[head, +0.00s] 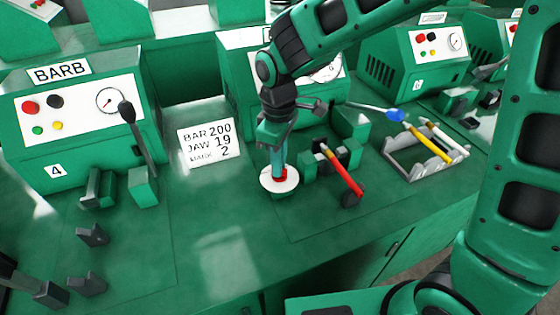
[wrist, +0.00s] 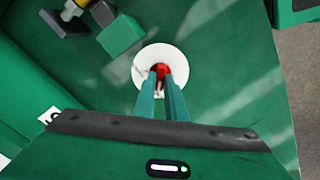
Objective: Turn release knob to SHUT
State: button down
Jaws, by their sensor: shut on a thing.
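The release knob (head: 281,173) is a small red knob in the middle of a round white dial plate (head: 270,186) on the green bench top. My gripper (head: 279,172) points straight down over the plate with its fingers closed on the knob. In the wrist view the red knob (wrist: 161,70) shows between my two fingertips (wrist: 162,76), with the white plate (wrist: 145,62) around it. The fingers cover much of the knob and part of the plate. I cannot read the plate's markings or tell which position the knob is at.
A red-handled tool (head: 343,170) lies in a green holder just right of the dial. A grey rack (head: 408,166) with yellow, white and blue-ended tools stands further right. A sign (head: 208,143) reads "BAR 200, JAW 19". A BARB machine (head: 75,115) stands left.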

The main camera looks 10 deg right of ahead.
jog(key=shift+w+d, duration=0.2)
jog(key=shift+d, duration=0.1)
jog(key=c, duration=1.8)
grip_release()
jog(key=shift+a, duration=0.1)
jog(key=shift+s, duration=0.1)
notch_tip(320, 180, up, 11)
jog(key=shift+f, duration=0.15)
